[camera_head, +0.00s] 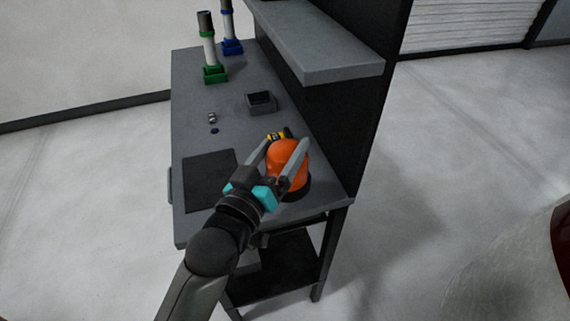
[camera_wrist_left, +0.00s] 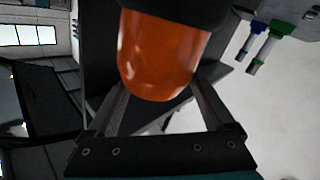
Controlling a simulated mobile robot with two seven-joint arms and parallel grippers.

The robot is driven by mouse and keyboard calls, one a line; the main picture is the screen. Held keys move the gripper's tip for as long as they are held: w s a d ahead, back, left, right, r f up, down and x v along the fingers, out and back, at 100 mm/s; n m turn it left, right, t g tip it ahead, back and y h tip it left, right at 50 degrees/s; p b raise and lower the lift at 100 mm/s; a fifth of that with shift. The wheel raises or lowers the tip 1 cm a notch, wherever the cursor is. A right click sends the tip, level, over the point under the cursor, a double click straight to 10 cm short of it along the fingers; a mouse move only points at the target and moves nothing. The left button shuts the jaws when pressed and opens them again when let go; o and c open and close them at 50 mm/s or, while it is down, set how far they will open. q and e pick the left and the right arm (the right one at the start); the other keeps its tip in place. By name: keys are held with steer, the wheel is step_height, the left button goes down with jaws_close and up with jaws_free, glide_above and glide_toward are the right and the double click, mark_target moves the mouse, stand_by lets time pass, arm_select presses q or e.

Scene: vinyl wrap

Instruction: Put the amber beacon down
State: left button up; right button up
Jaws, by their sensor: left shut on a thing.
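The amber beacon (camera_head: 287,163) has an orange dome and a dark base. It is at the near right end of the grey workbench (camera_head: 190,110) in the head view. My left gripper (camera_head: 281,160) is shut on the beacon, with one finger on each side of the dome. In the left wrist view the orange dome (camera_wrist_left: 160,55) sits between the two fingers (camera_wrist_left: 160,105), its dark base at the top of the picture. I cannot tell whether the base touches the bench top. My right gripper is not in view.
A dark mat (camera_head: 208,180) lies left of the beacon. A small yellow and black item (camera_head: 277,135) is just behind it. A small open box (camera_head: 262,103), small round parts (camera_head: 213,118), a green stand (camera_head: 213,72) and a blue stand (camera_head: 231,45) are farther back. A shelf (camera_head: 315,50) overhangs the right side.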

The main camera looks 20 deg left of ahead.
arm_select(q)
steer(key=shift+m+h, duration=0.4)
steer(key=shift+h, duration=0.2)
steer(key=w, duration=0.5)
steer(key=w+r, duration=0.1)
steer(key=w, duration=0.1)
steer(key=shift+w+a+b, duration=0.2)
steer(key=shift+a+b, duration=0.1)
steer(key=shift+b, duration=0.1)
steer(key=f+b, duration=0.1)
steer(key=f, duration=0.2)
steer(key=w+f+b, duration=0.1)
steer(key=f, duration=0.2)
steer(key=f+b, duration=0.1)
steer(key=f, duration=0.2)
steer(key=shift+w+a+f+b, duration=0.1)
steer(key=shift+w+f+b, duration=0.05)
steer(key=shift+f+b, duration=0.2)
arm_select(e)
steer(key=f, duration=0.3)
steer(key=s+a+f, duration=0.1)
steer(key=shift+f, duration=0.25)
arm_select(q)
steer(key=shift+r, duration=0.1)
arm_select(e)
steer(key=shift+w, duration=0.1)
arm_select(q)
steer(key=o, duration=1.3)
steer(key=shift+f, duration=0.25)
steer(key=shift+o, duration=0.7)
